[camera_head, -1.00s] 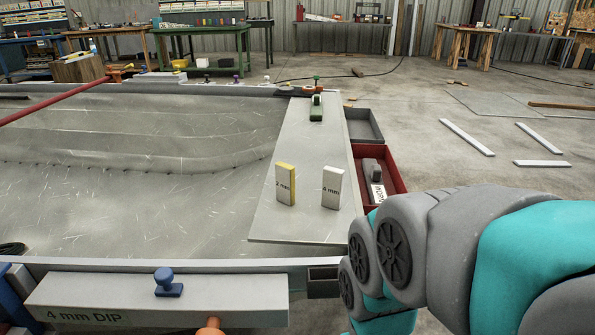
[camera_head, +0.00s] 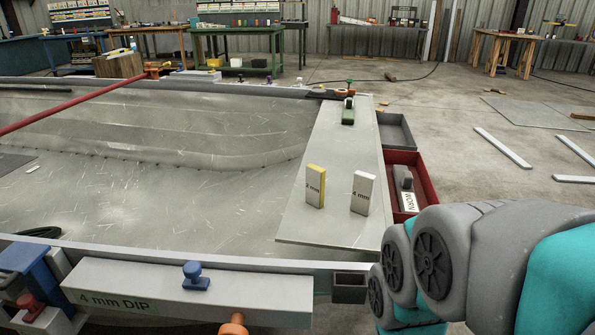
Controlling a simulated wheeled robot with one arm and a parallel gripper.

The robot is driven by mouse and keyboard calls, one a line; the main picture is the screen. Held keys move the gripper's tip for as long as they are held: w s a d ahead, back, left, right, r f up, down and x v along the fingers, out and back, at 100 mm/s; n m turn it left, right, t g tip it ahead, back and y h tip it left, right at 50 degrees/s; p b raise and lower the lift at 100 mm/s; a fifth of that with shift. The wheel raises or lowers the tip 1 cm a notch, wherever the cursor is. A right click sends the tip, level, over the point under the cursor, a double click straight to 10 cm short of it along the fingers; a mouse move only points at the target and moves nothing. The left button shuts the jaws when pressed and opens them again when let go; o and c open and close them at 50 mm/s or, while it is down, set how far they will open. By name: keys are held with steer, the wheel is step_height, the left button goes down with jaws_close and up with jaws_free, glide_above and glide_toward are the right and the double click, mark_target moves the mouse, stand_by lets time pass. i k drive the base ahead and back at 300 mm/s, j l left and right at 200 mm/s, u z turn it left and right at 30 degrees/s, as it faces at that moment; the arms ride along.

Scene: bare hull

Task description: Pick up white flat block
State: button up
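The white flat block (camera_head: 362,193), marked "4 mm", stands upright on a grey flat board (camera_head: 300,226) laid along the right side of the hull. A yellow-edged block (camera_head: 315,186) with a marking on its face stands upright to its left, with a gap between them. My arm shows at the lower right, right of and nearer than the white block. My gripper is outside the picture.
A red tray (camera_head: 430,187) holding a block labelled "WORN" and a grey tray (camera_head: 397,131) adjoin the board's right side. A long "4 mm DIP" block (camera_head: 240,298) lies in front. Bare hull (camera_head: 150,200) is left.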

mark_target(363, 184)
steer(key=l+u, duration=0.15)
steer(key=l, duration=1.55)
steer(key=j, duration=0.2)
